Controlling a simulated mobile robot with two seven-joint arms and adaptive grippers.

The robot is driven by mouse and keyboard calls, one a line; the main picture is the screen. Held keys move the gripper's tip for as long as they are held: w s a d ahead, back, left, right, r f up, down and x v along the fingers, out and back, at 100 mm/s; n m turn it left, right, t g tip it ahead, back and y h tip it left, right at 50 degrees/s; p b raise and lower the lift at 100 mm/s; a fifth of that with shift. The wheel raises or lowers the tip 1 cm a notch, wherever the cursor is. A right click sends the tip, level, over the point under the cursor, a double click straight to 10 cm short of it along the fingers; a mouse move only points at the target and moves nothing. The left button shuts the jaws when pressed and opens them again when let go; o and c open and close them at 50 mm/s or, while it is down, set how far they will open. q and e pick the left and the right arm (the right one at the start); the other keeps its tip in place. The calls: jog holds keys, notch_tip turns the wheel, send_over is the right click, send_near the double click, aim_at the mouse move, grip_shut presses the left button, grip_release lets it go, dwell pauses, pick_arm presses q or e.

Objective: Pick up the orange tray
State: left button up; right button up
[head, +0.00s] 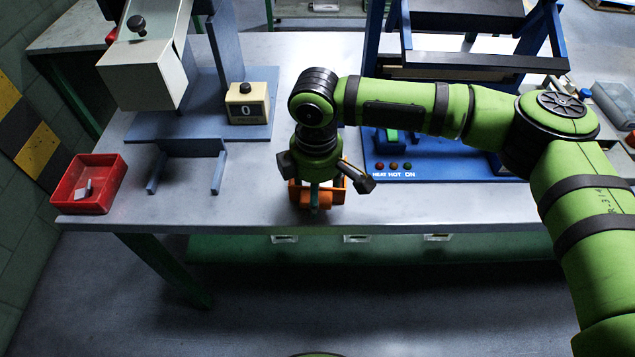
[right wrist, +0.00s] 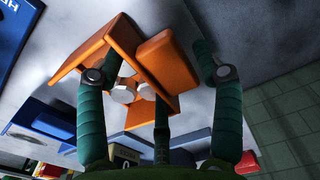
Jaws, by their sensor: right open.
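The orange tray (head: 335,195) sits on the grey table near its front edge, mostly hidden under my right gripper (head: 317,200). In the right wrist view the tray (right wrist: 168,60) shows tilted across the picture, with several pale metal parts (right wrist: 124,92) inside it. My right gripper (right wrist: 160,74) is open right over the tray. One green finger shows on each side of the tray and a third reaches up from below. I cannot tell whether any finger touches it. My left gripper is in neither view.
A red bin (head: 112,190) with a small grey part stands at the table's left end.

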jog(key=shift+f, duration=0.1)
jog(key=shift+c, duration=0.4)
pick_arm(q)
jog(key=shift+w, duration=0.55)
pick_arm(e)
jog(key=c, duration=1.1)
jog(key=shift+c, duration=0.2)
